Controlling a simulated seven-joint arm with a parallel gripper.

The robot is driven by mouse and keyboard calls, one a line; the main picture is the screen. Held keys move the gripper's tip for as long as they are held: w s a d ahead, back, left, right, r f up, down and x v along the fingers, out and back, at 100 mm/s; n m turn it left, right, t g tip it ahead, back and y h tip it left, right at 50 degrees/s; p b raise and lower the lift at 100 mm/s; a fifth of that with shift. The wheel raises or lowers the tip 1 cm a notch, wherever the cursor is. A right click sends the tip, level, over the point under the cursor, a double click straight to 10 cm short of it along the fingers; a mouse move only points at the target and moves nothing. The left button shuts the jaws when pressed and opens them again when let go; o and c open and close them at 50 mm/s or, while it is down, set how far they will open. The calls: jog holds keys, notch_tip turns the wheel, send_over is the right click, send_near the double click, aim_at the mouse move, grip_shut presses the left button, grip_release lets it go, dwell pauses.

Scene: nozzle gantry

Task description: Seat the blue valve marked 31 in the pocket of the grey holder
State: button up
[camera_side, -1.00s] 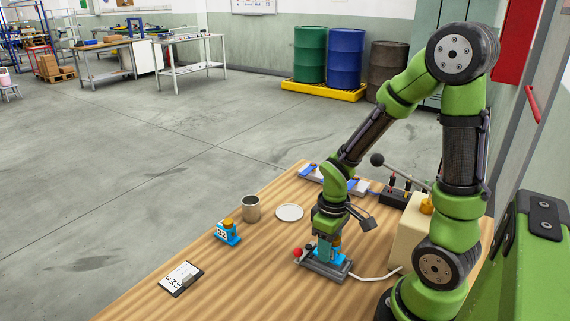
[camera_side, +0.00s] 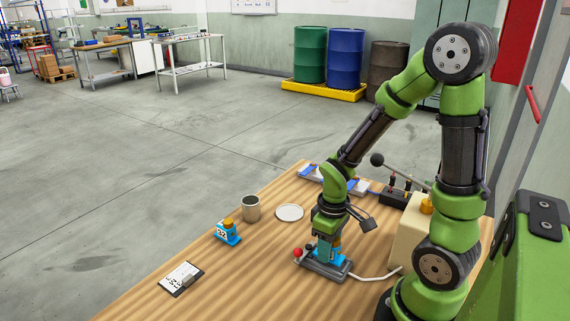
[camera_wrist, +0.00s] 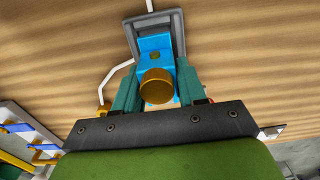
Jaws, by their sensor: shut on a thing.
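A blue valve with a brass-coloured cap (camera_wrist: 157,86) is between the fingers of my gripper (camera_wrist: 158,92), which is shut on it. In the side view my gripper (camera_side: 329,240) points down, and the valve's blue body (camera_side: 325,253) shows below it, upright. I cannot read a number on this valve. The grey holder (camera_side: 318,269) is right under the valve; its grey rim also shows in the wrist view (camera_wrist: 133,38), around the blue body. I cannot tell whether the valve is fully down in the pocket.
Another blue valve with an orange cap (camera_side: 227,234), marked with a number, stands to the left. A grey cup (camera_side: 251,209), a white dish (camera_side: 289,212) and a clipboard (camera_side: 181,278) are on the wooden table. A red knob (camera_side: 297,252) and a pale cable (camera_side: 377,275) adjoin the holder.

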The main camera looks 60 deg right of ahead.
jog(key=shift+f, duration=0.7)
jog(key=o, duration=1.3)
jog(key=shift+r, duration=3.55)
jog(key=shift+a+m, duration=0.1)
jog(key=shift+m, duration=0.3)
jog(key=a+r+m+t, duration=0.1)
jog(key=a+r+t, duration=0.1)
jog(key=r, duration=0.3)
jog(key=a+r+m+t+y, duration=0.1)
jog(key=a+r+t, duration=0.1)
jog(key=a+r, duration=0.2)
jog(key=a+r+m+t+y, duration=0.1)
jog(key=a+r+t, duration=0.2)
jog(key=r, duration=0.3)
jog(key=shift+w, duration=0.15)
